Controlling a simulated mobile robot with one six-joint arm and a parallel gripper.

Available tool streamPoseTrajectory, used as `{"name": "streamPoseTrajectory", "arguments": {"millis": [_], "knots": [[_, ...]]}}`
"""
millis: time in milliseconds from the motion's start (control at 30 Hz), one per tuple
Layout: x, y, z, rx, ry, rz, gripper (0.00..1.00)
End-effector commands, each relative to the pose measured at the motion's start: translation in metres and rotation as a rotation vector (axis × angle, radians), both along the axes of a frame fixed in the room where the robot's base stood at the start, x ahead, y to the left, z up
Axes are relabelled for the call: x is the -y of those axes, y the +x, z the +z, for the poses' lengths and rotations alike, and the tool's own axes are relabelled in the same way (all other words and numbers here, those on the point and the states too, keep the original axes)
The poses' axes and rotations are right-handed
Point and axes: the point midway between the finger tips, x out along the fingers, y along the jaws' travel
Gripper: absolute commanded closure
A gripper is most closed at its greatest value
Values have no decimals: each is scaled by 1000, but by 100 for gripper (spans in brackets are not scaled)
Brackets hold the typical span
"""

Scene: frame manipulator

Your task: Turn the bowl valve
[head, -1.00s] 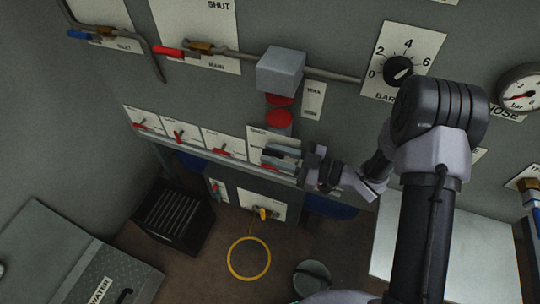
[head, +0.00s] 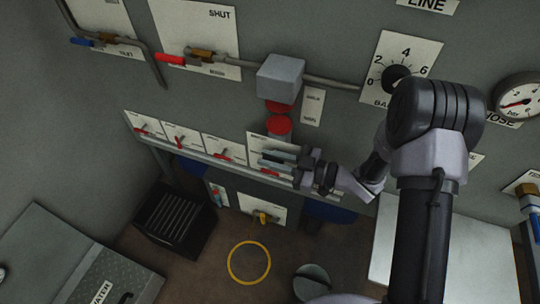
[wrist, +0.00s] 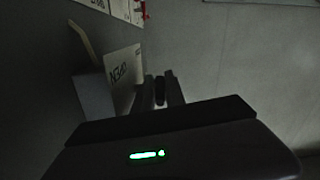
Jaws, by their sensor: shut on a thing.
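My gripper (head: 273,158) is at the rightmost white card (head: 257,143) in a row of small valve cards on the wall ledge. It covers much of that card, and a bit of red shows just below it. In the wrist view my gripper (wrist: 160,88) has its two fingers close on either side of a small dark thing (wrist: 159,91), and is shut on it. Its shape is too dark to make out, but it looks like a handle. A card reading "OPEN" (wrist: 122,75) stands beside the fingers. No label naming the bowl valve can be read.
Small red-handled valves (head: 181,139) line the ledge to the left. A grey box (head: 281,76) and a red round part (head: 278,127) sit above my gripper. A yellow-handled valve (head: 263,217) is below. A dark crate (head: 174,219) and a yellow ring (head: 249,262) lie on the floor.

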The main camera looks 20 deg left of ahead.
Motion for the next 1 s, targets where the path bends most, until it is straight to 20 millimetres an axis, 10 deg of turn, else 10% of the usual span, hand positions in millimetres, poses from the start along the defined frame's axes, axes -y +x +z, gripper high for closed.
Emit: {"name": "streamPoseTrajectory", "arguments": {"millis": [1000], "knots": [[1,0,0,-45,-580,0,100]]}}
